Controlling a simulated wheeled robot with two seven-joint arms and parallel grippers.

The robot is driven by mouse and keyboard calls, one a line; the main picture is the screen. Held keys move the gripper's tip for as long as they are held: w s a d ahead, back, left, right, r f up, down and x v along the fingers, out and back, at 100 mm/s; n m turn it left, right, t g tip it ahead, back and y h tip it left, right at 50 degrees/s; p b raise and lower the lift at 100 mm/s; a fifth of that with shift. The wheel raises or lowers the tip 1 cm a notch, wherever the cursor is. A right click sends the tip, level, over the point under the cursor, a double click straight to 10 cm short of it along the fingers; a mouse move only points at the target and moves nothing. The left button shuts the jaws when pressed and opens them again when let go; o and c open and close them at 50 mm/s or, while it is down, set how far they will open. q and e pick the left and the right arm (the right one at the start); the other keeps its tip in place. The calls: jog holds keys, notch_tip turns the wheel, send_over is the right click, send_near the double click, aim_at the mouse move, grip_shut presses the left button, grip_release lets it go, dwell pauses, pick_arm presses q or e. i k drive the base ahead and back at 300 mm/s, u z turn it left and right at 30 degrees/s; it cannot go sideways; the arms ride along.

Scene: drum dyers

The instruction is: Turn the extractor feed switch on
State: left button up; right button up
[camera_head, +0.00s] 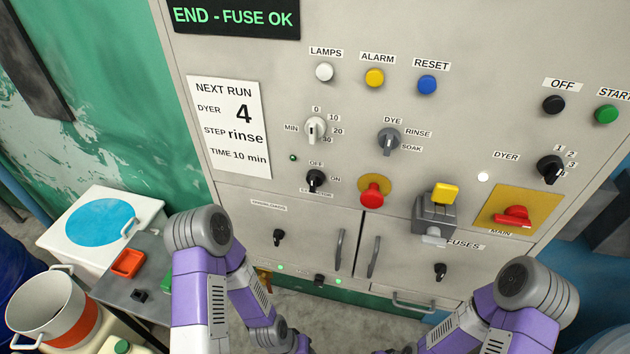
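A grey control cabinet (300,60) fills the head view. No label that I can read says extractor feed, so I cannot tell for certain which switch it is. A black rotary switch (316,181) with OFF above it and ON to its right has a label below that is too small to read. Its pointer seems to be near OFF. Smaller black knobs sit lower, at the left door (279,237), the bottom middle (320,280) and the right door (440,270); their markings are unreadable. Both my arms come in from below, and neither gripper shows.
Around the switch are the white timer knob (316,129), the DYE knob (389,139) and a red mushroom button (372,194). A grey fuse box (435,215) and red main switch (511,216) project at right. A side table (140,270) stands at left.

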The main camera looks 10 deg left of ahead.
aim_at(315, 178)
jog(key=k, duration=1.25)
jog(key=u, duration=0.7)
jog(key=i, duration=1.3)
jog(key=z, duration=0.8)
